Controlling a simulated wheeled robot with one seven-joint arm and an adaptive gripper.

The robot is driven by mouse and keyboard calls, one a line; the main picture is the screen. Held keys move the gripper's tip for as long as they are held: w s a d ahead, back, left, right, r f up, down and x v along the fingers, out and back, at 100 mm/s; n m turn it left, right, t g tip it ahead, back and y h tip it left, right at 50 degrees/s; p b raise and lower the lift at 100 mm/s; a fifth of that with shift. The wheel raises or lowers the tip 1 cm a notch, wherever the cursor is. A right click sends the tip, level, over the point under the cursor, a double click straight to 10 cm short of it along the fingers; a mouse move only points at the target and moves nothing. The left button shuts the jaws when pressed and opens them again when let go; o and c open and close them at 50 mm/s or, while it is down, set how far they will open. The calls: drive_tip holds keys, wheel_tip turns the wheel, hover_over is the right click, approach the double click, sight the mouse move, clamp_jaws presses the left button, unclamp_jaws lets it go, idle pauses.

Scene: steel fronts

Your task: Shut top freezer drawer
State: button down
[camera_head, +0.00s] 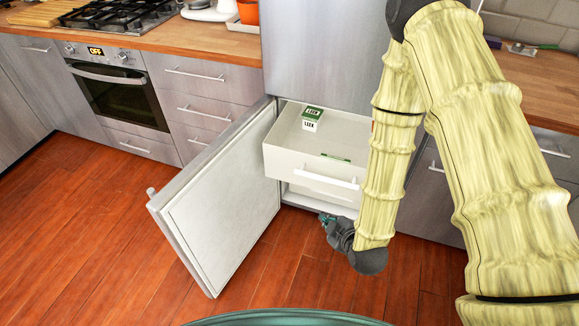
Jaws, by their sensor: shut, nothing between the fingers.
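The top freezer drawer (284,163) is white with a bar handle (327,179) and stands pulled out of the freezer. A small white and green box (311,119) is in it near the back, and a flat green item (336,157) lies near its front. The freezer door (222,205) is swung open to the left. My gripper (325,218) is below and in front of the drawer, apart from the handle. It is small and dark here, shut and empty. My arm hides the right side of the drawer and freezer.
Another white drawer front (312,197) shows below the top one. An oven (121,95) and grey drawers (198,78) line the left. Wood counters hold a gas hob (118,14). The wooden floor (95,235) in front is clear.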

drive_tip(key=w+a+r+n+t+y+b, duration=0.2)
drive_tip(key=w+a+n+t+y+b, duration=0.15)
drive_tip(key=w+a+n+b, duration=0.5)
drive_tip(key=n+t+y+b, duration=0.1)
drive_tip(key=t+b, duration=0.1)
drive_tip(key=b, duration=0.3)
approach(283, 149)
drive_tip(key=a, duration=0.3)
drive_tip(key=shift+w+d+b, duration=0.15)
drive_tip(key=shift+w+d, duration=0.05)
drive_tip(key=shift+w, duration=0.8)
drive_tip(key=shift+w+d+b, duration=0.15)
drive_tip(key=shift+w+d, duration=0.05)
drive_tip(key=shift+w, duration=0.85)
